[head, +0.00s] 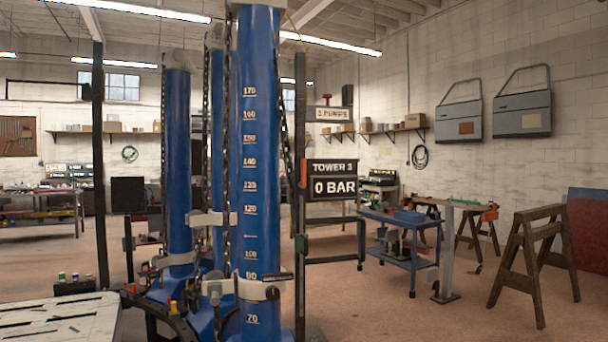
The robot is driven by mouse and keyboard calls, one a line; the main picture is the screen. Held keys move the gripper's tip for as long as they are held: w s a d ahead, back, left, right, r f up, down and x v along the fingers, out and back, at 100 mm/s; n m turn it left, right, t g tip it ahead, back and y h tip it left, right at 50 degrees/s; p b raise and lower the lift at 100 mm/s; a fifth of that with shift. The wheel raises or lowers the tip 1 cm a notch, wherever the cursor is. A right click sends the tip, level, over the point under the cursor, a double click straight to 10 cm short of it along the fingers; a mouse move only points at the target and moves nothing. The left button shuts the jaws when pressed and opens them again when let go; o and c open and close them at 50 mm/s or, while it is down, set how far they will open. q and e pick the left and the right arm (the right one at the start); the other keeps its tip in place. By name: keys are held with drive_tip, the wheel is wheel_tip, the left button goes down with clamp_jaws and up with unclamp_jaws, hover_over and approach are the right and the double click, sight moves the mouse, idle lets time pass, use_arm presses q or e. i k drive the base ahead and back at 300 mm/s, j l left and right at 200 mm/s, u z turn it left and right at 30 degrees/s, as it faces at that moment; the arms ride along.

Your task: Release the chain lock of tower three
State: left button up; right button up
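A sign reading "TOWER 3" and "0 BAR" (331,180) stands just right of the nearest blue tower (258,170), which has a white number scale. A dark chain (226,130) hangs along this tower's left side, and another (284,110) runs along its right side. A pale collar (245,288) wraps the tower low down, with a small black handle-like part (278,277) at its right. I cannot tell for sure which part is the chain lock or whether it is engaged. Neither of my grippers is in view.
More blue towers (178,160) with chains stand behind and left. A pale bench platform (60,318) fills the lower left. A blue cart (400,240), a grey post stand (447,255) and wooden trestles (530,265) stand right. Floor between them is open.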

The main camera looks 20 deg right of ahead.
sight(302, 184)
drive_tip(key=i+l, duration=0.25)
drive_tip(key=l, duration=0.2)
drive_tip(key=i+l, duration=0.25)
drive_tip(key=l, duration=0.2)
drive_tip(key=i+l+u, duration=0.1)
drive_tip(key=i+l, duration=0.15)
drive_tip(key=l, duration=0.25)
drive_tip(key=i+l, duration=0.2)
drive_tip(key=l, duration=0.25)
drive_tip(key=i+l, duration=0.25)
drive_tip(key=l, duration=0.25)
drive_tip(key=i+l+u, duration=0.1)
drive_tip(key=i+l, duration=0.15)
drive_tip(key=l, duration=0.2)
drive_tip(key=i+l, duration=0.2)
drive_tip(key=l, duration=0.3)
drive_tip(key=i+l, duration=0.2)
drive_tip(key=l, duration=0.3)
